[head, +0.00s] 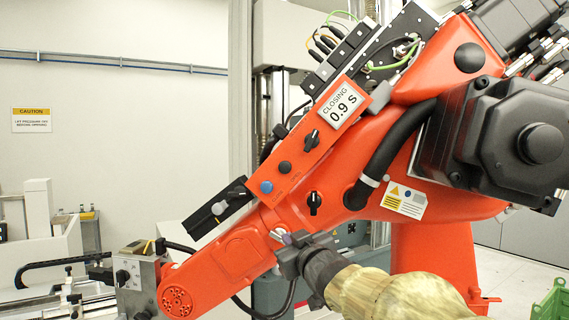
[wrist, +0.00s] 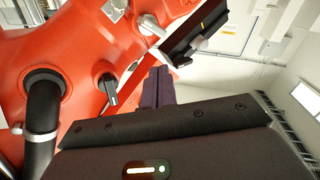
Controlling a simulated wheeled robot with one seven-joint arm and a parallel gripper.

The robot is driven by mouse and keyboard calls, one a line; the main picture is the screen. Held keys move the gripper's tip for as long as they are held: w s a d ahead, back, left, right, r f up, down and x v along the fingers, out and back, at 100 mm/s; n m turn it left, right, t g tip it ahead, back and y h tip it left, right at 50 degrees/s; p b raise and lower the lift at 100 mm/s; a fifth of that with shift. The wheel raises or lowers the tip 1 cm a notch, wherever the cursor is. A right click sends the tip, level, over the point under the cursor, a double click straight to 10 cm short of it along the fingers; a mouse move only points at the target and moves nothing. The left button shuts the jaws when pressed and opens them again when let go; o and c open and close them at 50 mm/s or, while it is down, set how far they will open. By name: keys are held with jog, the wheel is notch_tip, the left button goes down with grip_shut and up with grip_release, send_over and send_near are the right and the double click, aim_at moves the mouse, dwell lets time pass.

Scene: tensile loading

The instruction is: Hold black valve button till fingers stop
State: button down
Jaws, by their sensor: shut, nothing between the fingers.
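The orange machine arm carries a slanted control panel (head: 296,182). On the panel, a round black button (head: 284,167) sits between a blue button (head: 266,187) and a black rotary knob (head: 311,140). A display (head: 340,103) above them reads "CLOSING 0.9 S". My gripper (head: 284,237) is shut and empty, below the panel in the head view, against the orange body. In the wrist view my dark fingers (wrist: 158,70) lie together and point at the panel's edge. I cannot tell whether the tips touch anything. I cannot make out the black button in the wrist view.
Another black knob (head: 314,203) is on the orange body, close above my gripper. A thick black hose (head: 392,150) curves to the right. A black bar-shaped block (head: 220,209) juts out at the panel's lower left. A green crate (head: 551,303) stands at lower right.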

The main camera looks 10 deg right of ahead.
aim_at(287, 172)
notch_tip(287, 172, up, 14)
jog(key=s+a+n+t+y+p, duration=0.1)
jog(key=a+n+t+y, duration=0.1)
jog(key=n+y, duration=0.3)
jog(key=shift+s+a+r, duration=0.15)
jog(key=shift+s+a, duration=0.1)
jog(key=shift+a, duration=0.15)
jog(key=shift+w+d+p, duration=0.55)
jog(key=shift+w+p, duration=0.2)
jog(key=shift+w, duration=0.6)
jog(key=shift+w+d+p, duration=0.6)
jog(key=shift+w+p, duration=0.1)
jog(key=shift+w, duration=0.7)
jog(key=shift+w+d+p, duration=0.55)
jog(key=shift+w+p, duration=0.2)
jog(key=shift+w, duration=0.6)
jog(key=shift+w, duration=0.15)
jog(key=shift+w+d, duration=0.1)
jog(key=shift+w, duration=0.15)
jog(key=shift+w+d+p, duration=0.2)
jog(key=shift+w+p, duration=0.25)
jog(key=shift+s, duration=0.1)
dwell(0.9)
jog(key=shift+s+a+b, duration=0.3)
jog(key=shift+s+b, duration=0.3)
jog(key=shift+s, duration=0.15)
